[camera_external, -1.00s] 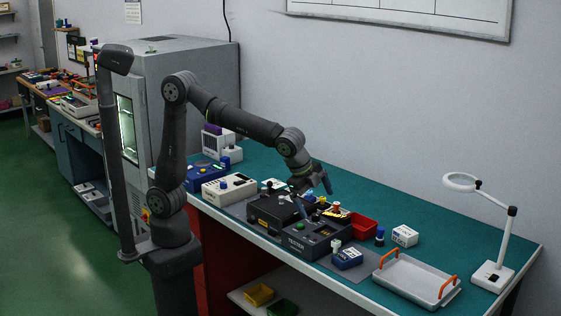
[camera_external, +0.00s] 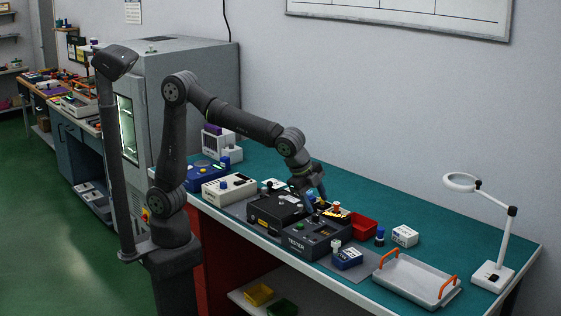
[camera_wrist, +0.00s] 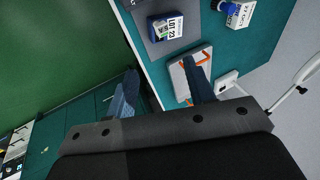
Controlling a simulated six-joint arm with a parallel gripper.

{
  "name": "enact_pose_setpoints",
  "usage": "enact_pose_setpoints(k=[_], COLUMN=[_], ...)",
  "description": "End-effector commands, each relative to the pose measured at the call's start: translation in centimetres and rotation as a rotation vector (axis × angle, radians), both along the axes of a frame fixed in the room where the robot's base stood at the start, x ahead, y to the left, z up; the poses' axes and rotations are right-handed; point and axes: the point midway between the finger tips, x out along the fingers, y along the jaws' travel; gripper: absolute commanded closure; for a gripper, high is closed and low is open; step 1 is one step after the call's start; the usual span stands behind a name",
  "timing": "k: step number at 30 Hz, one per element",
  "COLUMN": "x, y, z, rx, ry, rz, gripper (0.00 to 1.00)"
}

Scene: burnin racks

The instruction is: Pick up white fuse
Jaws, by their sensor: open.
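A small white upright piece (camera_external: 337,245) stands at the blue LOT 23 box (camera_external: 349,259) near the bench's front edge. It is the likeliest white fuse, but it is too small to be sure. The blue box also shows at the top of the wrist view (camera_wrist: 165,27); the white piece is not clear there. My gripper (camera_external: 315,199) is above the bench near the black tester (camera_external: 318,238), up and left of the blue box in the external view. In the wrist view its fingers (camera_wrist: 160,88) are apart and nothing shows between them.
A red bin (camera_external: 364,228), a dark blue-topped cylinder (camera_external: 380,237) and a white box (camera_external: 405,236) stand right of the tester. A grey tray with orange handles (camera_external: 413,278) lies further right, before a white magnifier lamp (camera_external: 492,277). The bench's back right is clear.

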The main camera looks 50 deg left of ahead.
Motion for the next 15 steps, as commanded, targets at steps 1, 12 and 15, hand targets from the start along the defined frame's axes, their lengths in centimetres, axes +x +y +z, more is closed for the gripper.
enact_pose_setpoints(k=[1,12,15], x=[0.0,4.4,5.7], y=[0.0,2.1,2.4], z=[0.0,-2.2,-2.4], rx=[0.0,-0.089,-0.142], ry=[0.001,0.249,0.306], rz=[0.0,-0.013,-0.021], gripper=[0.51,0.51,0.51])
